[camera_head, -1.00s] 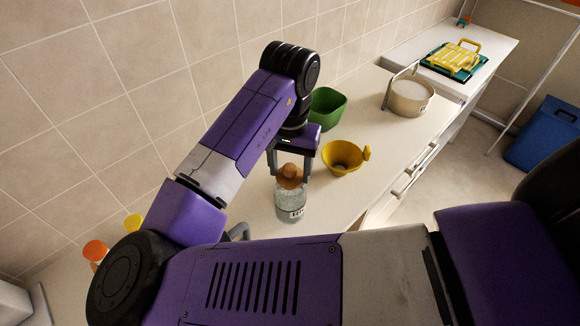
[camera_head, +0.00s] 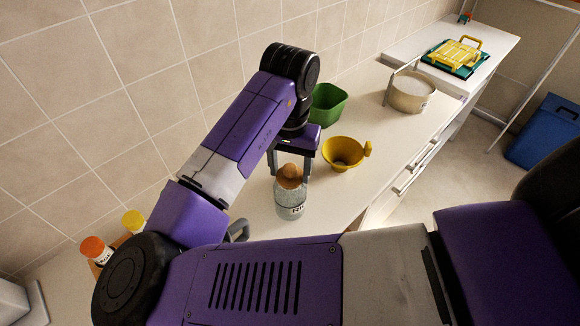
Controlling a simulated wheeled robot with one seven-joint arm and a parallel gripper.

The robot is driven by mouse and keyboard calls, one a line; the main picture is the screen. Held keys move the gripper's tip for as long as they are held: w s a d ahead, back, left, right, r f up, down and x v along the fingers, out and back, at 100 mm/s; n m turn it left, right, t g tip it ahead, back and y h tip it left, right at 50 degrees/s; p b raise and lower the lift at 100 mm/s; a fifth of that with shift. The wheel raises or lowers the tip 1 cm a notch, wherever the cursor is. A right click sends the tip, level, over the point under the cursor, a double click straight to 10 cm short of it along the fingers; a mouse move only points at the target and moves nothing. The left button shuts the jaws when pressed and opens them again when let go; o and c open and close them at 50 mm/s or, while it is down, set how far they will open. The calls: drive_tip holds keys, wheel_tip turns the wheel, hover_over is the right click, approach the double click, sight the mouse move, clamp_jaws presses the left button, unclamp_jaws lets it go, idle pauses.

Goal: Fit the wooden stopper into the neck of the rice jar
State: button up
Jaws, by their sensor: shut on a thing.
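The wooden stopper (camera_head: 290,172) is light brown with a rounded knob and sits at the jar's mouth, between my fingers. My gripper (camera_head: 291,172) points down over the jar, one finger on each side, shut on the stopper. Whether the stopper is inside the neck or just resting on the rim cannot be told from this view.
A yellow cup-like funnel (camera_head: 343,153) stands right of the gripper, a green bowl (camera_head: 327,104) behind it. A pot (camera_head: 410,92) stands further right. Orange-capped (camera_head: 94,248) and yellow-capped (camera_head: 133,222) jars are at the left. The counter's front edge runs close right of the jar.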

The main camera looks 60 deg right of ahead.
sight(290, 167)
drive_tip(key=shift+f+b, duration=0.3)
drive_tip(key=shift+f, duration=0.2)
drive_tip(key=o, duration=1.4)
drive_tip(key=shift+r, duration=0.15)
wheel_tip(290, 167, up, 8)
drive_tip(key=shift+f, duration=0.2)
